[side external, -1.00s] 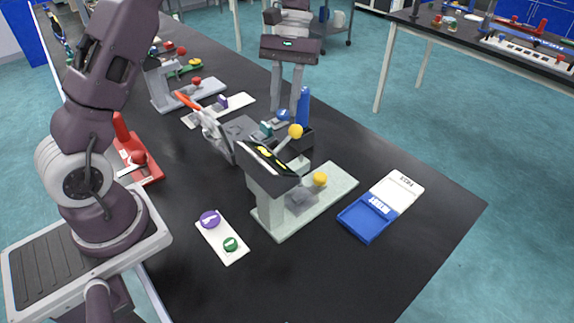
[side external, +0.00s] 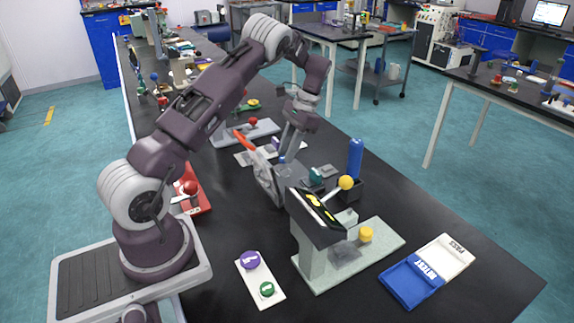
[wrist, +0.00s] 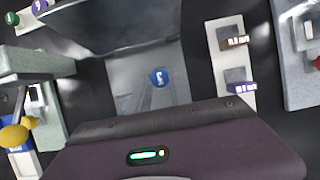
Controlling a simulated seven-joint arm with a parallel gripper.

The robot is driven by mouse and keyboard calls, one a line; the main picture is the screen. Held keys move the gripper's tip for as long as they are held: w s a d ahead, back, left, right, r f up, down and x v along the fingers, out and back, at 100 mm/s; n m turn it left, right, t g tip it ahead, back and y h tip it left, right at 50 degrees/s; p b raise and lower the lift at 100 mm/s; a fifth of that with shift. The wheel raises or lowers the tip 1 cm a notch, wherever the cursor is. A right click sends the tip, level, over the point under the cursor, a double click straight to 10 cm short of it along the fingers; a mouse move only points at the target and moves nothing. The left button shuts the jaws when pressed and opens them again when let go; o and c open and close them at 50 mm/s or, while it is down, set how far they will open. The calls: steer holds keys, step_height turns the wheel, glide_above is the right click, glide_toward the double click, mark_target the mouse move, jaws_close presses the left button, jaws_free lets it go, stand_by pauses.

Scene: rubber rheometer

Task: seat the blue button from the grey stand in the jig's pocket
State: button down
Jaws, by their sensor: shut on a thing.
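The blue button (wrist: 159,77) has a white mark and sits between my fingertips in the wrist view; in the side view it is a small blue spot (side external: 282,160). My gripper (side external: 284,158) is shut on it, pointing down. Below it is a grey plate (wrist: 128,72) beside an upright grey panel (side external: 263,177), which I take as the jig's area. The pocket is hidden, and I cannot tell whether the button touches the plate. The grey stand (side external: 327,171), right of my gripper near a teal piece (side external: 315,177), shows no button.
A blue bottle (side external: 355,158) stands in a dark holder to the right. A grey press with a yellow-knobbed lever (side external: 345,183) stands in front. A white card (side external: 273,289) holds purple and green buttons. Blue and white trays (side external: 412,282) lie at the right front.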

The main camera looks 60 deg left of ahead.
mark_target(284, 174)
steer(key=shift+f, duration=2)
steer(key=shift+f, duration=0.3)
steer(key=c, duration=1.3)
jaws_free()
steer(key=shift+o, duration=0.6)
steer(key=shift+d+f, duration=0.1)
